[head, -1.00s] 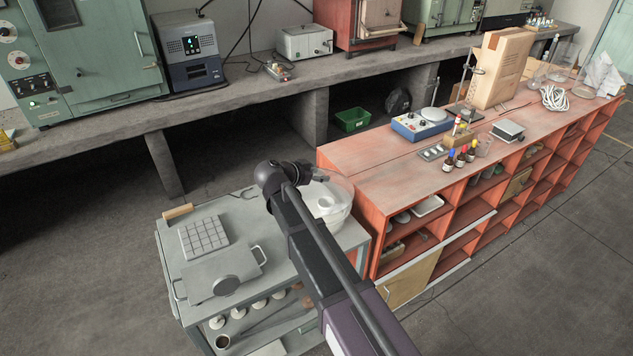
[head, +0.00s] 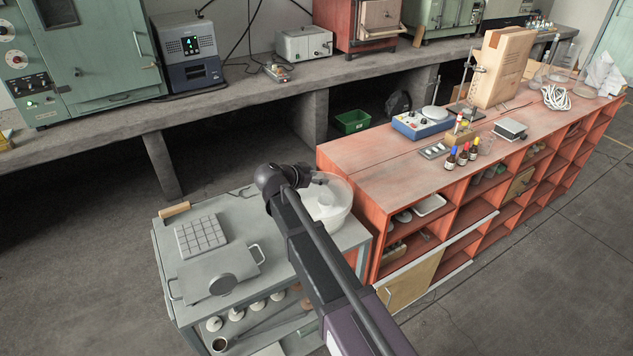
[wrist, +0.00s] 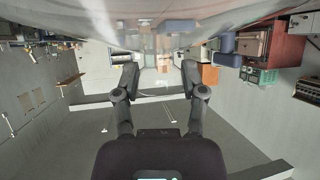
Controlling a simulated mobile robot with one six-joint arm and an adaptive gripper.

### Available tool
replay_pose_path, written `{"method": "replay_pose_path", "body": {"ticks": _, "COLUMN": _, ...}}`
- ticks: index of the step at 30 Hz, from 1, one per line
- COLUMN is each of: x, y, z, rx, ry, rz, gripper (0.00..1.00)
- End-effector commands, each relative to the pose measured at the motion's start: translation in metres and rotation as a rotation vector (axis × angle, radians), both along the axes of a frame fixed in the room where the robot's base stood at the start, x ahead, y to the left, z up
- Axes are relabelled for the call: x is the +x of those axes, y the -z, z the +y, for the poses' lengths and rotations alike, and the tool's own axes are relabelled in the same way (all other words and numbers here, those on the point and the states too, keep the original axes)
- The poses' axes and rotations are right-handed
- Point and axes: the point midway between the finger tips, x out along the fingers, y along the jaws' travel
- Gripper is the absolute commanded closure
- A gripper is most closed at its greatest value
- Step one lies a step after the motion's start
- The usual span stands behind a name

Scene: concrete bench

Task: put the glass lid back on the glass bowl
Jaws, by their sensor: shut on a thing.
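The glass bowl (head: 335,222) stands on the right end of the grey cart, partly hidden by my arm, with something whitish showing through it. My gripper (wrist: 160,74) is shut on the glass lid, its two fingers spaced apart around a clear part that is hard to make out. The lid (wrist: 150,38) shows as a large, hazy clear surface across the top of the wrist view. In the head view my gripper is at the bowl's upper left, and lid and bowl outlines overlap. I cannot tell whether the lid touches the rim.
The red shelf unit (head: 380,175) stands close on the bowl's right. A bench with instruments runs behind.

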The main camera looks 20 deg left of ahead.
Motion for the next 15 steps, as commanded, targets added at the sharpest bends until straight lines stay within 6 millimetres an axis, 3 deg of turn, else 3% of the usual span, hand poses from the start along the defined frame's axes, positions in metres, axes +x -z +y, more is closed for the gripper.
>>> {"method": "replay_pose_path", "body": {"ticks": 15, "x": 0.0, "y": 0.0042, "z": 0.0001, "rx": -0.002, "ry": 0.0, "rz": -0.001, "gripper": 1.0}}
